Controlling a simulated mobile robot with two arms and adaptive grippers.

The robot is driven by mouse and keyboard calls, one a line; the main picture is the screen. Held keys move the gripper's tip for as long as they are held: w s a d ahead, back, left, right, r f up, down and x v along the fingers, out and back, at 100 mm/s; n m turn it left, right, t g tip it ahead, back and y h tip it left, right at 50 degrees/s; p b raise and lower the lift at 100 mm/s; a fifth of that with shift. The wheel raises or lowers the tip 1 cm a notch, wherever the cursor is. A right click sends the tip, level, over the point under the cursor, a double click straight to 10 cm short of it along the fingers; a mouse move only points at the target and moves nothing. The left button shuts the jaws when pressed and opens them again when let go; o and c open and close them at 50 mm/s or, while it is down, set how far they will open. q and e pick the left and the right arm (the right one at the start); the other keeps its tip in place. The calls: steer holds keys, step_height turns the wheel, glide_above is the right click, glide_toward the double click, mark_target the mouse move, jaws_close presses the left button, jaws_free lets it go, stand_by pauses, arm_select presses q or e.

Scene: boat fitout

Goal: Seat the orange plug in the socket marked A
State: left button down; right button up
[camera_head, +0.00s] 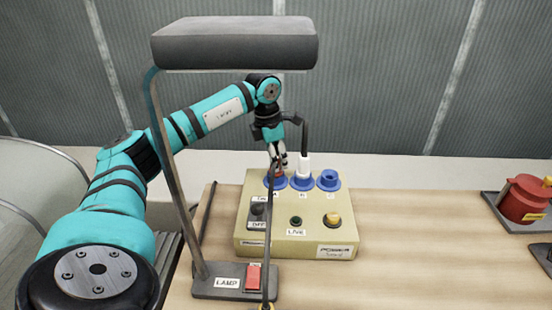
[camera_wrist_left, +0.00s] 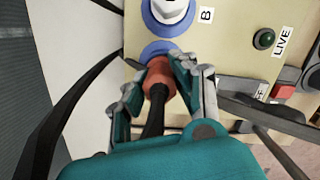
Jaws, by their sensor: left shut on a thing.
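The orange plug (camera_wrist_left: 158,80) is between the fingers of my left gripper (camera_wrist_left: 160,88), with its dark cable running back below. My left gripper (camera_head: 278,160) is shut on it over the leftmost blue socket (camera_head: 275,183), marked A, on the beige power board (camera_head: 285,240). In the left wrist view the plug's front end meets or overlaps the blue ring of that socket (camera_wrist_left: 155,48). How deep it sits I cannot tell. In the head view the plug is mostly hidden by the fingers and a cable. My right gripper is not in view.
A white plug (camera_head: 304,165) stands in socket B, close beside my fingers. The blue socket at right (camera_head: 328,180) is empty. A lamp (camera_head: 235,45) arches in front of my arm, its base (camera_head: 215,283) near the board. A red pot (camera_head: 522,200) stands far right; the table between is clear.

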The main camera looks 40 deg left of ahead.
arm_select(q)
steer(key=c, duration=1)
jaws_free()
steer(key=shift+o, duration=0.2)
steer(key=shift+r, duration=0.15)
step_height(320, 180, up, 12)
steer(key=s, duration=0.1)
steer(key=shift+s+a+f, duration=0.2)
steer(key=shift+s+a, duration=0.05)
steer(key=shift+a, duration=0.15)
